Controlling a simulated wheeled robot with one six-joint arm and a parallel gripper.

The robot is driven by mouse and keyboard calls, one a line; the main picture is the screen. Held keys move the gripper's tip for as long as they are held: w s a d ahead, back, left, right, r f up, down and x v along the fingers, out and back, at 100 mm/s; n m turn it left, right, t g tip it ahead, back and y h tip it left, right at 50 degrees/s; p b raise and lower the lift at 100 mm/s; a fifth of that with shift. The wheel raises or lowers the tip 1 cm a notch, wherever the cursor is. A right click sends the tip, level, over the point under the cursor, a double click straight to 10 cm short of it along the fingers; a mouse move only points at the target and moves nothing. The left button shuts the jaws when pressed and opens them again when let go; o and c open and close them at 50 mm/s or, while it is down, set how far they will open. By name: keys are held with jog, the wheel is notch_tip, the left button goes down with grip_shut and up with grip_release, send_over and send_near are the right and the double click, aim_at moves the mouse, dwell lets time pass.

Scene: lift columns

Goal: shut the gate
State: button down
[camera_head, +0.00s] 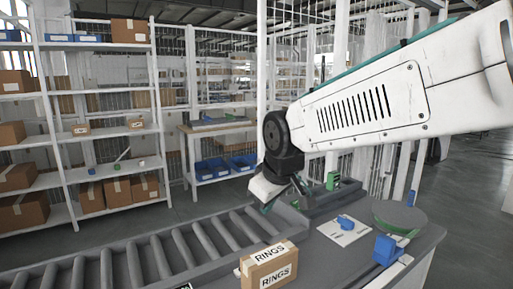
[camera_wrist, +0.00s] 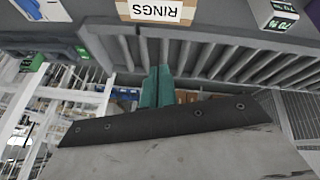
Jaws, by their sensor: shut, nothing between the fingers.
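I cannot pick out the gate with certainty. White barred mesh panels (camera_head: 378,168) stand behind the counter, partly hidden by my arm, and mesh also shows at the left of the wrist view (camera_wrist: 62,118). Whether any panel is a gate, or stands open, I cannot tell. My gripper (camera_head: 268,206) hangs above the counter near the end of the roller conveyor. Its two teal fingers (camera_wrist: 157,70) are together in the wrist view, with nothing between them, and touch no panel that I can see.
The roller conveyor (camera_head: 155,257) runs along the front left. A RINGS box (camera_head: 268,268) stands on the grey counter (camera_head: 335,268), with a blue item (camera_head: 387,250) and a green round plate (camera_head: 400,214). Shelves (camera_head: 95,129) with boxes stand left. Open floor (camera_head: 462,185) lies right.

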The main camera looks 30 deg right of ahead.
jog(key=w+d+r+n+t+h, duration=0.1)
jog(key=w+d+n+t, duration=0.3)
jog(key=w, duration=0.8)
jog(key=w+d+n+t+h, duration=0.15)
jog(key=w+d, duration=0.35)
jog(key=w, duration=0.7)
jog(key=n+t, duration=0.7)
send_near(258, 146)
jog(key=s+a+r, duration=0.1)
jog(key=s+a, duration=0.2)
jog(key=a, duration=0.3)
jog(key=shift+g+h, duration=0.25)
jog(key=shift+w+d+r, duration=0.1)
jog(key=shift+w+d, duration=0.9)
jog(key=shift+w, duration=0.6)
jog(key=shift+w+d, duration=0.95)
jog(key=shift+w, duration=0.65)
jog(key=shift+w+d+r, duration=0.1)
jog(key=shift+w+d, duration=0.9)
jog(key=shift+w, duration=0.6)
